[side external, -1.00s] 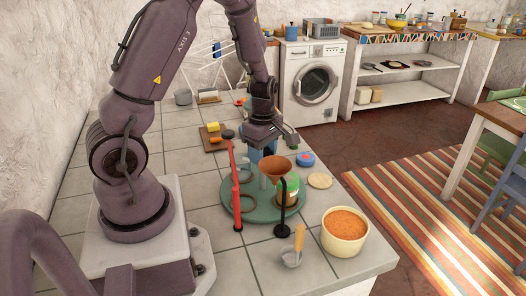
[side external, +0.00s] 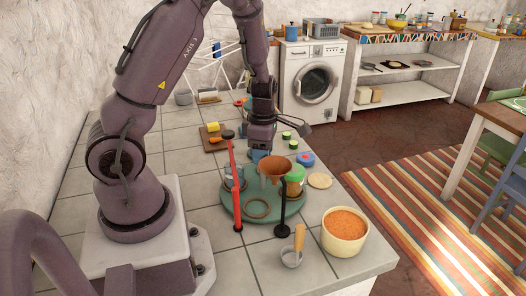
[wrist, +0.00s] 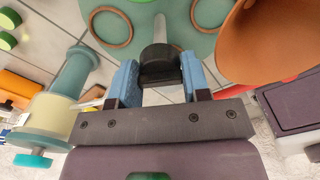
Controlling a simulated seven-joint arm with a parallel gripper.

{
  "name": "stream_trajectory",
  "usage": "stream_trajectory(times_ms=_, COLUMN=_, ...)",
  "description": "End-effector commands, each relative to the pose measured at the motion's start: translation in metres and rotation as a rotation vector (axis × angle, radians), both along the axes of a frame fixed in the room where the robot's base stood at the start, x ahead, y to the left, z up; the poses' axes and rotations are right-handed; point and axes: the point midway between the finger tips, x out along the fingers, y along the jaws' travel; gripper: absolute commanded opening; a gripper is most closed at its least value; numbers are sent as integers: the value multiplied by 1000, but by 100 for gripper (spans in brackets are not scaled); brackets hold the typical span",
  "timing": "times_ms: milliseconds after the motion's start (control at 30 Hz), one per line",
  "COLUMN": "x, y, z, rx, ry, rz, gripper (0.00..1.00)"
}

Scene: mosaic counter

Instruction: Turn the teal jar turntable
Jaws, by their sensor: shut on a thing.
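The teal turntable (side external: 287,215) is a round disc on the tiled counter; part of it shows at the top of the wrist view (wrist: 220,42). A jar with a green lid (side external: 295,178) stands at its right side, and a grey-blue jar (side external: 234,178) at its left, partly behind a red post. Rings (wrist: 108,27) mark places on the disc. My gripper (wrist: 159,66) is at the turntable's back edge. Its blue fingers are shut on a black knob (wrist: 158,62), with a pale rod running from it over the disc.
An orange-brown funnel (side external: 272,170) on a black post (side external: 283,215) hangs over the disc, close to my gripper's right in the wrist view. A red post (side external: 237,205) stands at the front left. A bowl of orange grains (side external: 345,225) and a scoop (side external: 297,245) are in front.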

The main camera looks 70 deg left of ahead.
Motion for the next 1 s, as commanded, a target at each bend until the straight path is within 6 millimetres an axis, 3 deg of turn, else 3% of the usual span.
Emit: stream_trajectory(times_ms=1000, x=0, y=1, z=1, rx=0, ry=-1, rz=470, gripper=1)
